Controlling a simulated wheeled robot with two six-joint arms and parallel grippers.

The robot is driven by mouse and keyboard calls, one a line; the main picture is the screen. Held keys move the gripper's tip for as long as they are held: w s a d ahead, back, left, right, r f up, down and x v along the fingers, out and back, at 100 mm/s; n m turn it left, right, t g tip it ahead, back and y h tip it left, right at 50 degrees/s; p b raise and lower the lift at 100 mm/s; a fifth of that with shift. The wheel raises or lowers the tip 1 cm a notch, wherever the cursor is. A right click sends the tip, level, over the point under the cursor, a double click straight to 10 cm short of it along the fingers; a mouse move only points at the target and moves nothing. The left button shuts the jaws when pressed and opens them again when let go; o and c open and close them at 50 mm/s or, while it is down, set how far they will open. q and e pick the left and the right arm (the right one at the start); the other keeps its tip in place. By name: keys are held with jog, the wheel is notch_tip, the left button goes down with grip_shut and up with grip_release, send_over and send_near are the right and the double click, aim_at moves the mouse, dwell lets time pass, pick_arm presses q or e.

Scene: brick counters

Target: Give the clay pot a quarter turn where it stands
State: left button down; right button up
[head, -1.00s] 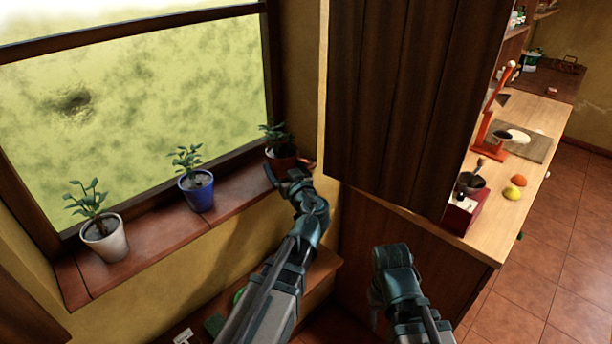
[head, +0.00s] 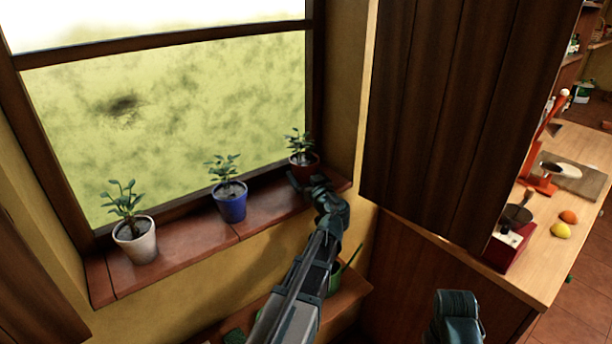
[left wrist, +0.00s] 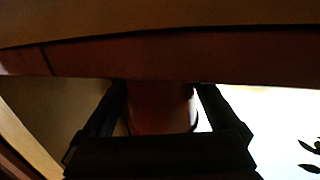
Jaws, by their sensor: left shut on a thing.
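A blue pot (head: 232,207) and a white pot (head: 136,246), both with plants, stand further left on the sill. A dark wooden panel (head: 455,110) hangs to the right. A counter (head: 545,260) with a lemon (head: 561,231) and other items is beyond it.

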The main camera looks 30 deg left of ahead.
pick_arm(q)
jog(key=shift+w+n+g+y, duration=0.3)
jog(key=shift+n+g, duration=0.1)
jog(key=shift+g, duration=0.1)
jog(key=shift+s+f+g, duration=0.1)
jog(key=shift+s+g, duration=0.15)
jog(key=shift+g, duration=0.05)
jog(key=shift+s+f+b, duration=0.1)
jog(key=shift+f+b, duration=0.2)
jog(key=shift+b, duration=0.1)
grip_release()
jog(key=f+v, duration=0.1)
jog(key=v, duration=1.2)
jog(key=shift+s+d+r+p, duration=0.15)
jog(key=shift+d+r+p, duration=0.15)
jog(key=shift+d+p, duration=0.1)
